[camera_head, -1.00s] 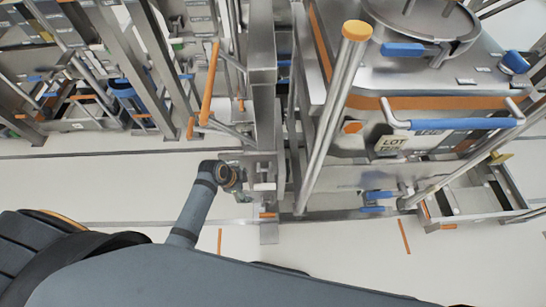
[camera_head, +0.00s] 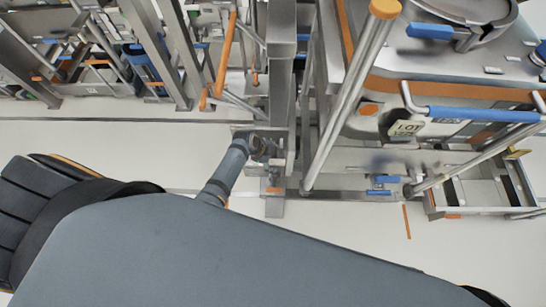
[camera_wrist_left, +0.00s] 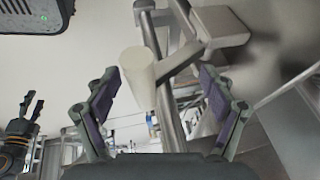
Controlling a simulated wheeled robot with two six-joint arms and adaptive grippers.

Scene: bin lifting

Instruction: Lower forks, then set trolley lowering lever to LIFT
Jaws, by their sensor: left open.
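My left gripper (camera_head: 264,149) is at the lower part of the steel trolley mast (camera_head: 283,90) in the head view, partly hidden by its own wrist. In the left wrist view the left gripper (camera_wrist_left: 160,82) is open, with its two purple-padded fingers wide apart. A rod with a pale round end (camera_wrist_left: 138,68) and a steel tube show between and beyond the fingers; I cannot tell whether they touch. An orange handle (camera_head: 226,52) stands beside the mast. I cannot make out for sure which part is the lowering lever, or the forks. My right gripper (camera_wrist_left: 32,106) shows small at the left wrist view's edge, fingers apart.
A steel bin (camera_head: 455,75) with an orange band and blue handle (camera_head: 485,115) stands at the right. A slanted tube with an orange cap (camera_head: 385,8) is in front of it. Steel racks crowd the upper left. White floor (camera_head: 80,150) is clear at the left.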

